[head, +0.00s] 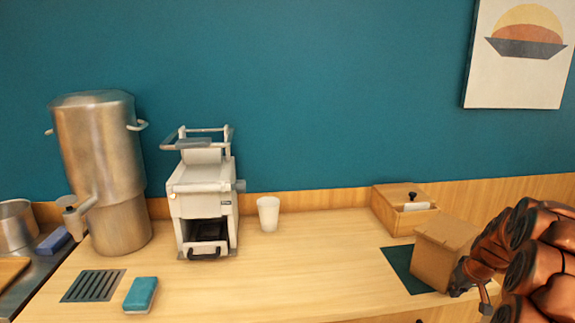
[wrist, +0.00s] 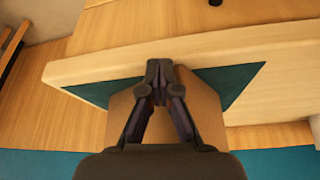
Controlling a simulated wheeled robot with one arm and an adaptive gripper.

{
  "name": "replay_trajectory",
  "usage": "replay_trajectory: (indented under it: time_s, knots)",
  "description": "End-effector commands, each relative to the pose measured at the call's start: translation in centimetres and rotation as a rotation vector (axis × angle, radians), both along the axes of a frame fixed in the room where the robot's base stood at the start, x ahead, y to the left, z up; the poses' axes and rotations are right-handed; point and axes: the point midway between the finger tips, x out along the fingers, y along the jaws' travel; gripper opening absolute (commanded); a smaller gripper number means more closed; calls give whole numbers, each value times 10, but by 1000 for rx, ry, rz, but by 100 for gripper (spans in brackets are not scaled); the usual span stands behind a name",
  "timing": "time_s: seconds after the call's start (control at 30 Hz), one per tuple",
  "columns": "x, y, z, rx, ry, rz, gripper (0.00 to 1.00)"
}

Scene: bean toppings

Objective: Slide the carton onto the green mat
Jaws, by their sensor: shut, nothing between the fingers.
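The brown carton (head: 436,262) stands upright near the front right of the counter. The green mat (head: 398,262) shows to the left of its base, and the carton covers part of it. In the wrist view the carton (wrist: 207,108) is below my gripper, with the green mat (wrist: 232,84) showing on both sides of it. My gripper (head: 459,284) is shut and empty, close against the carton's right side in the head view. In the wrist view its fingertips (wrist: 158,72) meet. I cannot tell whether they touch the carton. The mat's far right part is hidden.
A wooden box (head: 392,213) with a dark knob stands behind the mat. A white cup (head: 268,213), a white machine (head: 203,205) and a large metal urn (head: 100,165) stand farther left. A blue sponge (head: 141,294) lies near a drain grille (head: 93,286). The counter's middle is clear.

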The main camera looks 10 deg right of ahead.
Motion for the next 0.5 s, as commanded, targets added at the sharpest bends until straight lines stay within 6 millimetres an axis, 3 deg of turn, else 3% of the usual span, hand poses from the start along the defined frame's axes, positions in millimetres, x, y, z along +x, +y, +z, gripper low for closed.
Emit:
replay_trajectory:
  time_s: [0.5]
  knots:
    - [25, -5, -1, 0, 1, 1, 0]
